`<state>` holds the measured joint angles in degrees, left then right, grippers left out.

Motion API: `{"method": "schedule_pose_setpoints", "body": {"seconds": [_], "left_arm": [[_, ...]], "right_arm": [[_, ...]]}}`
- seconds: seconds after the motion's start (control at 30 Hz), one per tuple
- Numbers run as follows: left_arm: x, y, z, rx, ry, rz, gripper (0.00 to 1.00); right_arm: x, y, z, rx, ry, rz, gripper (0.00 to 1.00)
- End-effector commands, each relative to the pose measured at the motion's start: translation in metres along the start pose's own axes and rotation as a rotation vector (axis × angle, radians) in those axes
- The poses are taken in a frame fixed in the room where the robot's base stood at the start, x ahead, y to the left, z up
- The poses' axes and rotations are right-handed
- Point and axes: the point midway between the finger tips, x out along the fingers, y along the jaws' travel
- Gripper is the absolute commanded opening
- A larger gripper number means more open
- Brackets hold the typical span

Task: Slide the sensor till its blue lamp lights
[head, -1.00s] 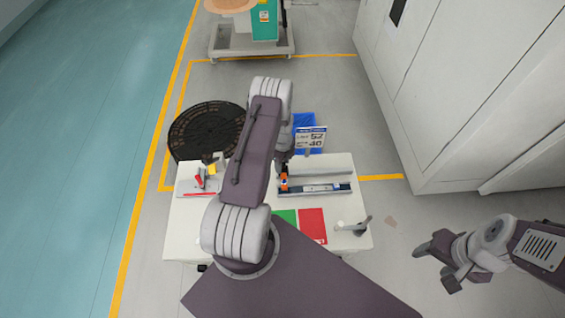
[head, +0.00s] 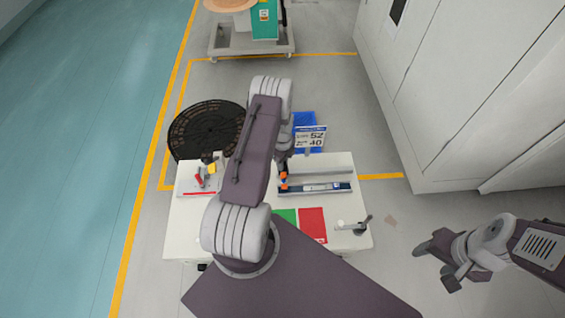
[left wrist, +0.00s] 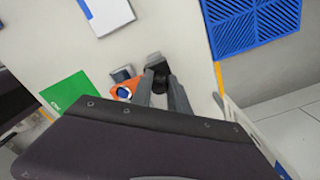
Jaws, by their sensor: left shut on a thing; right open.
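The orange sensor (head: 283,181) sits at the left end of a rail (head: 328,188) on the white table. My left gripper (left wrist: 162,88) is shut on a dark knob (left wrist: 158,77) right beside the orange body. In the head view my left arm hides most of that gripper. My right gripper (head: 447,262) is open and empty, off the table's right side.
The white table (head: 183,235) also carries a red-handled device (head: 200,178), a green patch (head: 286,215), a red patch (head: 312,224) and a lever (head: 357,226). A sign (head: 311,137) stands behind. A black round grate (head: 205,130) lies at left, grey cabinets (head: 460,100) stand at right.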

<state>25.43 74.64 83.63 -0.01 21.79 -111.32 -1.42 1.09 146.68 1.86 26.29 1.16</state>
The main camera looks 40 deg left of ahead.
Motion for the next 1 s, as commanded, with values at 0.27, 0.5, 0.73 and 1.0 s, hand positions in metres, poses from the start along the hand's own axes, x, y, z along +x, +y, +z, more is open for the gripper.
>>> {"method": "schedule_pose_setpoints", "body": {"seconds": [0.27,0.5,0.73,1.0], "left_arm": [[-0.002,-0.002,0.001,0.000,-0.002,-0.004,0.00],[-0.002,-0.002,0.001,0.000,-0.002,-0.005,0.00],[-0.002,-0.002,0.001,0.000,-0.002,-0.006,0.00],[0.006,-0.032,-0.038,0.007,-0.003,-0.010,0.00]], "right_arm": [[-0.001,0.000,0.000,0.000,0.000,0.000,0.57],[-0.001,0.000,0.000,0.000,0.000,0.000,0.57],[0.000,0.000,0.000,0.000,0.000,0.000,0.57],[0.035,0.001,0.004,0.000,0.000,0.000,0.57]]}}
